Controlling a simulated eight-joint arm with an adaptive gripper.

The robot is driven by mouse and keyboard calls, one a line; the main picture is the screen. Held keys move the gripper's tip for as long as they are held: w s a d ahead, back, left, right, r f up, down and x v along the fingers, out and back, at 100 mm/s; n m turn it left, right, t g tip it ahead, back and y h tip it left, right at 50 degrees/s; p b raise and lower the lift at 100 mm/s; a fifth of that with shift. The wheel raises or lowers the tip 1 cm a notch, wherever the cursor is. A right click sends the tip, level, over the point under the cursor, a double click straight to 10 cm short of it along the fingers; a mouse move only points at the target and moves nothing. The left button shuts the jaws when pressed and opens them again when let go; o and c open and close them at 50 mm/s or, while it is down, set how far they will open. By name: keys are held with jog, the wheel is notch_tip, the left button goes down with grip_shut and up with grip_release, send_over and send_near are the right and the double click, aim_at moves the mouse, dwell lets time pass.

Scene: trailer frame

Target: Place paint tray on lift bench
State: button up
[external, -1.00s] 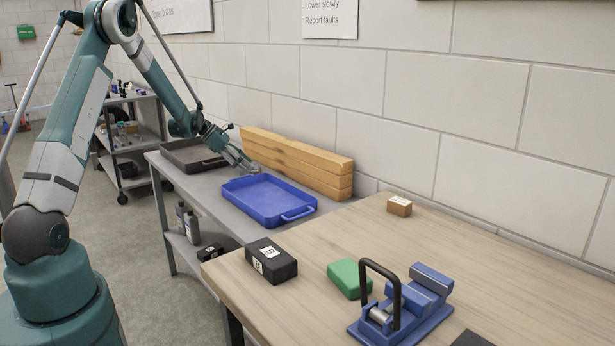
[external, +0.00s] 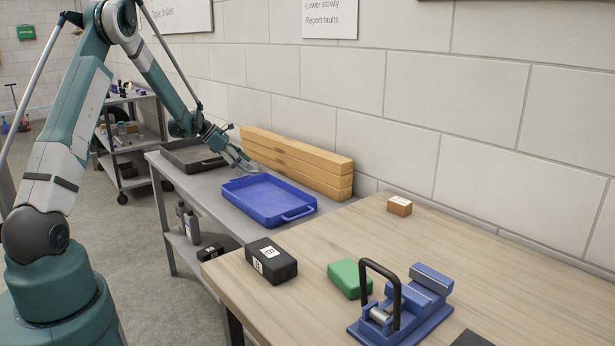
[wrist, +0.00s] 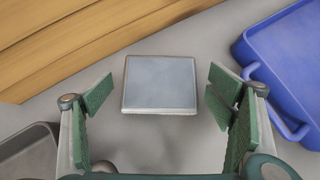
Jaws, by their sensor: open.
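A blue tray (external: 268,222) with raised walls and end handles lies on the grey metal bench (external: 215,204); part of it shows at the right of the wrist view (wrist: 290,70). A dark grey tray (external: 187,170) sits at the bench's far end, its corner at the lower left of the wrist view (wrist: 25,150). I cannot tell which is the paint tray. My gripper (external: 245,164) is low over the bench between the two trays, open and empty. In the wrist view, a flat pale grey square (wrist: 160,84) lies ahead, between the green-padded fingers; it cannot be made out in the external view.
Stacked wooden beams (external: 300,163) line the wall behind the bench. The wooden table (external: 350,235) in front holds a black box (external: 271,260), a green block (external: 347,278), a blue vise-like device (external: 415,305) and a small brown box (external: 399,206). Its middle has free room.

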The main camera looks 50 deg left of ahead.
jog(key=p+v, duration=0.2)
jog(key=v, duration=1)
dwell(0.8)
jog(key=s+d+r+m+g+y, duration=0.1)
jog(key=s+d+r+m, duration=0.4)
jog(key=d, duration=0.6)
jog(key=d+r+m, duration=0.3)
jog(key=d+r, duration=0.3)
jog(key=d, duration=0.5)
jog(key=s+d+r+m+g+y, duration=0.1)
jog(key=s+d+r+m, duration=0.35)
jog(key=d, duration=0.65)
jog(key=s+d+m+y, duration=0.1)
jog(key=s+d+m, duration=0.7)
jog(key=s+d, duration=0.2)
jog(key=s+d+m+t+y, duration=0.1)
jog(key=s+d+m, duration=0.8)
jog(key=s, duration=0.5)
jog(key=shift+s+d+r+t+y, duration=0.15)
jog(key=shift+d+r+t+y, duration=0.2)
jog(key=shift+d, duration=0.25)
